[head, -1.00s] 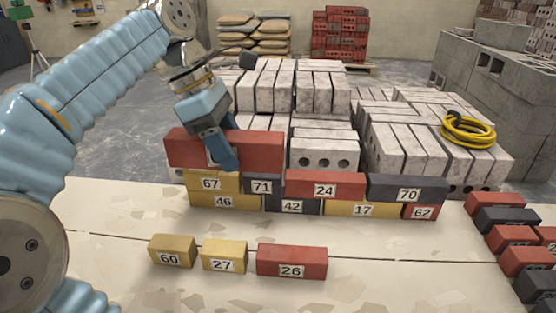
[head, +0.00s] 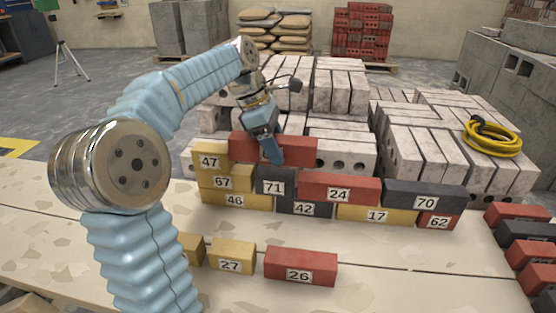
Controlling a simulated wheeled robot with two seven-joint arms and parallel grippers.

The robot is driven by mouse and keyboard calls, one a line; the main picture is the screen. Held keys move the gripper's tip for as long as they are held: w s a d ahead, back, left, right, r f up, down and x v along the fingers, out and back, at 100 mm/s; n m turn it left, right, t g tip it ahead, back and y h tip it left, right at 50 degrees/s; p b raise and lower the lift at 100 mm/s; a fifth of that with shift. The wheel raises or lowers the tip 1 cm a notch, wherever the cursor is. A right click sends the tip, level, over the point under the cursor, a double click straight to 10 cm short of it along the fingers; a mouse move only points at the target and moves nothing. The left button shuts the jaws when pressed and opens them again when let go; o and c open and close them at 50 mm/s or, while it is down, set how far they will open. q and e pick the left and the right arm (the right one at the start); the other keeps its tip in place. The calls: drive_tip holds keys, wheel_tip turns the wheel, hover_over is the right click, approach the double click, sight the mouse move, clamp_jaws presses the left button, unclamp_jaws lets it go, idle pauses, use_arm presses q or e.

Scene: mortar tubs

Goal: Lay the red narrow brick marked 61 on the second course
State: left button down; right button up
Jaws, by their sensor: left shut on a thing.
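My left gripper (head: 272,148) is shut on a long red brick (head: 300,149). Its fingers cover the middle of the brick's front face, so no number can be read. The brick is level, to the right of yellow brick 47 (head: 209,161) and over dark brick 71 (head: 273,187) and the left part of red brick 24 (head: 338,194). I cannot tell whether it touches them. The upper full row holds 67 (head: 222,183), 71, 24 and 70 (head: 425,202). The row below holds 46 (head: 235,200), 42 (head: 304,208), 17 (head: 376,217) and 62 (head: 439,222). My right gripper is not in view.
Yellow brick 27 (head: 231,264) and red brick 26 (head: 299,275) lie in front of the wall. Another yellow brick (head: 193,248) is partly behind my arm. More bricks (head: 521,213) lie at right. Pale block stacks (head: 410,140) stand behind the wall, with a yellow hose (head: 490,140) on top.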

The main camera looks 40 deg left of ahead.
use_arm(q)
drive_tip(key=shift+w+f, duration=0.25)
drive_tip(key=shift+f, duration=0.05)
drive_tip(key=shift+w+a+f, duration=0.1)
drive_tip(key=shift+w+f, duration=0.05)
drive_tip(key=shift+f, duration=0.75)
drive_tip(key=shift+w+a+f, duration=0.1)
drive_tip(key=shift+f, duration=0.8)
drive_tip(key=shift+b, duration=0.3)
drive_tip(key=shift+c, duration=2.2)
unclamp_jaws()
drive_tip(key=shift+f, duration=0.15)
drive_tip(key=p+v, duration=0.2)
drive_tip(key=v, duration=1)
drive_tip(key=shift+p, duration=0.3)
